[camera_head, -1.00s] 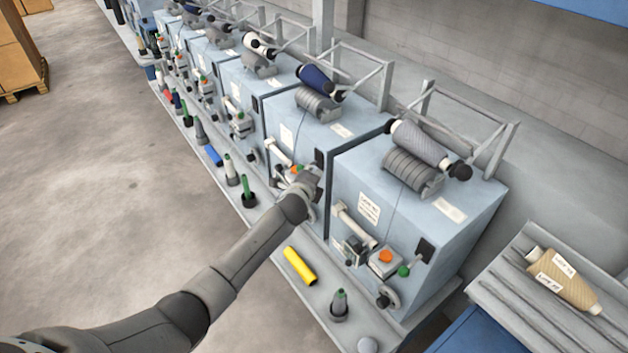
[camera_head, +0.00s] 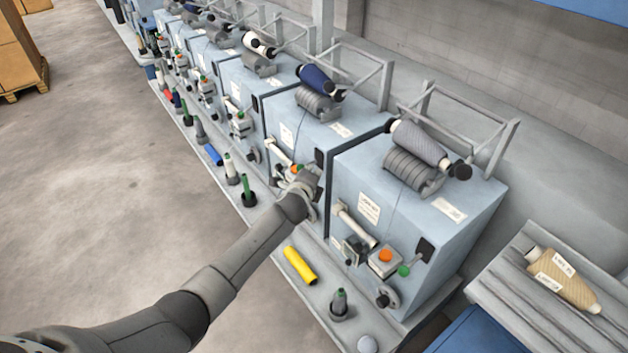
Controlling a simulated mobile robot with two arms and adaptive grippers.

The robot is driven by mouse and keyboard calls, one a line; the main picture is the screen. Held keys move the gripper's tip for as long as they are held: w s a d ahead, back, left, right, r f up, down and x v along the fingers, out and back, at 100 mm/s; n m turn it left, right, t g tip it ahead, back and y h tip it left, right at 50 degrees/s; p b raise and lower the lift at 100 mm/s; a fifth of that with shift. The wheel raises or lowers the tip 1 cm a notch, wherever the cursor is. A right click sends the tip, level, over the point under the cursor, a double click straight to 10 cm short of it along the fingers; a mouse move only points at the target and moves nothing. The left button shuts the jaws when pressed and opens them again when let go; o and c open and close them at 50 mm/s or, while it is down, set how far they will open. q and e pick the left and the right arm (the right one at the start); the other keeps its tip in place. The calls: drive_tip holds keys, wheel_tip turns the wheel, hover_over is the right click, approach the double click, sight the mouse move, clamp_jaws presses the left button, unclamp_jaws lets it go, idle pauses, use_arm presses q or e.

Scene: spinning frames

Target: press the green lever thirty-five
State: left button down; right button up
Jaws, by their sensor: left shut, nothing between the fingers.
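A green lever knob (camera_head: 403,270) shows on the front of the nearest blue machine (camera_head: 350,185), to the right of an orange button (camera_head: 386,255). The second machine (camera_head: 290,125) has its own orange button (camera_head: 296,168), partly hidden by my left arm's wrist. My left gripper (camera_head: 304,187) is at the front of the second machine, near that button. Its fingers are mostly hidden behind the wrist, and it holds nothing that I can see. Whether it touches a lever there is hidden. The machine labels are too small to read. My right gripper is not in view.
A ledge along the machines holds a yellow tube (camera_head: 300,265), a grey-green bobbin on a peg (camera_head: 339,304) and several more bobbins. A tray (camera_head: 515,300) with a tan yarn cone (camera_head: 562,280) stands at the right.

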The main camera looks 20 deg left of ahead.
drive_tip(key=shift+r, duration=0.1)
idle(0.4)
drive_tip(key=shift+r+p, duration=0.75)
drive_tip(key=shift+p, duration=0.1)
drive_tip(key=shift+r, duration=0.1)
